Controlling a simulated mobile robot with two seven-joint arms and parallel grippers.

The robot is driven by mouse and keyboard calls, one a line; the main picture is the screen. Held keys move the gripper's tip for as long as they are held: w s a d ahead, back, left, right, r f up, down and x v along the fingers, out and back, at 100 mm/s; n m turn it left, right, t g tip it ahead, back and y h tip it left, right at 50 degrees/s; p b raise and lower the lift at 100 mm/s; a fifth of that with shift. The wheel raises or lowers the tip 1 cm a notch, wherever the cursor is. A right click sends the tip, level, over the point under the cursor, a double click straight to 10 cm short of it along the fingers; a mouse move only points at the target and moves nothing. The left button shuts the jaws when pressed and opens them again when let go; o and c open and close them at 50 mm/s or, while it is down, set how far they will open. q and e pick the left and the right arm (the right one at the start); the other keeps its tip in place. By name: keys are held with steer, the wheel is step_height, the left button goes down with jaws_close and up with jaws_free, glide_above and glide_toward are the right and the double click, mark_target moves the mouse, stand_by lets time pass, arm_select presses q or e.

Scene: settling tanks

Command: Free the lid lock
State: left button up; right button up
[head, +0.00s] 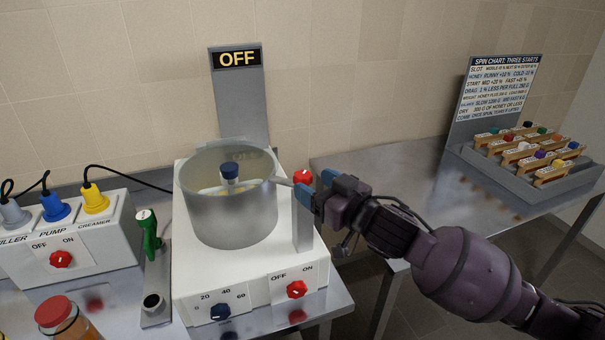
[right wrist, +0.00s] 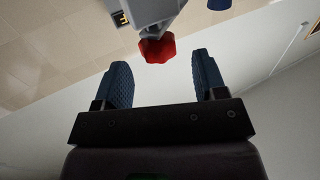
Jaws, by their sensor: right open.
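A white spinning machine (head: 190,270) stands on the steel bench with a grey, see-through round tub (head: 232,215) on top. A grey post (head: 302,235) rises at the tub's right side, with a red knob (head: 302,176) at its top, which I take for the lid lock. My right gripper (head: 316,187) is open beside the knob, its blue fingers just right of the post. In the right wrist view the red knob (right wrist: 157,48) lies beyond the fingertips, roughly between them; neither finger appears to touch it. My left gripper is not in view.
The machine's front has a blue dial (head: 220,312) and a red OFF/ON knob (head: 296,289). A green-handled lever (head: 149,230) and a plug box (head: 90,250) stand left. A tray (head: 530,190) of samples sits on the right bench.

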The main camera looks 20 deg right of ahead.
mark_target(309, 181)
steer(key=shift+x, duration=2.2)
steer(key=shift+w, duration=0.1)
jaws_close()
